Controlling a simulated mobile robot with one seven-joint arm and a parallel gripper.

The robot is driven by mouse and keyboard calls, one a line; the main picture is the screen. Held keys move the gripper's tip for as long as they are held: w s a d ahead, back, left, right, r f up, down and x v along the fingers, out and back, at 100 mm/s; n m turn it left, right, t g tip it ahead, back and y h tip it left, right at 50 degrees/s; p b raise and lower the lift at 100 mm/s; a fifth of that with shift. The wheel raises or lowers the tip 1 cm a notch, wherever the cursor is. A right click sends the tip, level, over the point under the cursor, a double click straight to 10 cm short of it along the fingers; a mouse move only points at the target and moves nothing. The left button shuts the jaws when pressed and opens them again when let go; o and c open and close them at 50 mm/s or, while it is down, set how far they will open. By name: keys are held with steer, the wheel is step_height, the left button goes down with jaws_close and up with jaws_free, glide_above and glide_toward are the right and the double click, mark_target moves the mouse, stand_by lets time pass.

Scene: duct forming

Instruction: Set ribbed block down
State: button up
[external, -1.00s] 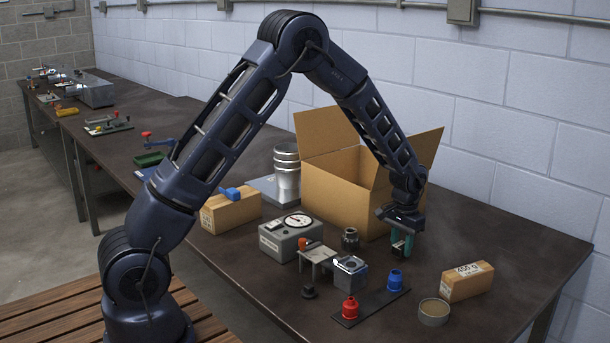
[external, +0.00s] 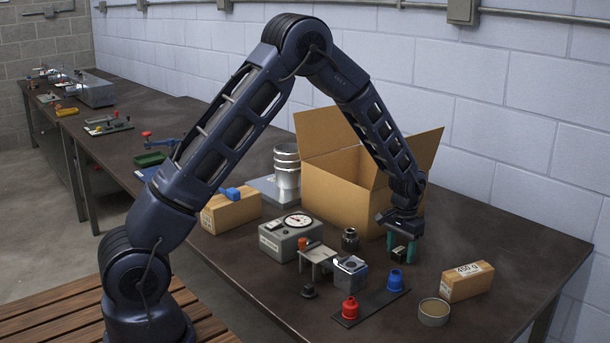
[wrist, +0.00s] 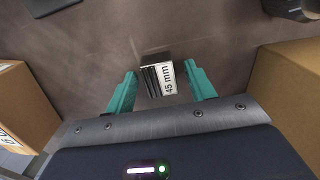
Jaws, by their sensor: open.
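The ribbed block (wrist: 158,79) is small, with dark ribs on one side and a white "45 mm" label on the other. In the wrist view it sits between the two teal fingers of my gripper (wrist: 160,88), with a visible gap on each side. In the external view my gripper (external: 400,249) points down at the dark tabletop, in front of the cardboard box. The fingers are open. In that view the block shows only as a dark shape between the fingers, so its contact with the table is hard to make out.
The open cardboard box (external: 340,190) stands close behind my gripper. A blue piece (external: 396,280) and a red piece (external: 350,308) stand on a dark plate in front. A "450 g" carton (external: 467,282) and a round tin (external: 434,312) are to the right.

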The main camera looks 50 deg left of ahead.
mark_target(401, 250)
step_height(401, 250, up, 11)
steer(key=s+a+r+t, duration=0.1)
steer(key=s+a+r, duration=0.1)
steer(key=s+r, duration=0.35)
steer(key=s+a+r, duration=0.2)
steer(key=s+r, duration=0.1)
steer(key=r, duration=0.5)
steer(key=s+a+r+t, duration=0.15)
steer(key=s+r, duration=0.25)
steer(key=s, duration=0.4)
steer(key=s+a+r, duration=0.3)
steer(key=s+r, duration=0.1)
steer(key=s, duration=0.5)
steer(key=s+a+r+t, duration=0.15)
steer(key=s+r, duration=0.25)
steer(key=s, duration=0.4)
steer(key=s+a+f, duration=0.1)
steer(key=s+a, duration=0.1)
steer(key=s, duration=1)
steer(key=shift+f+t, duration=0.3)
steer(key=shift+f, duration=0.05)
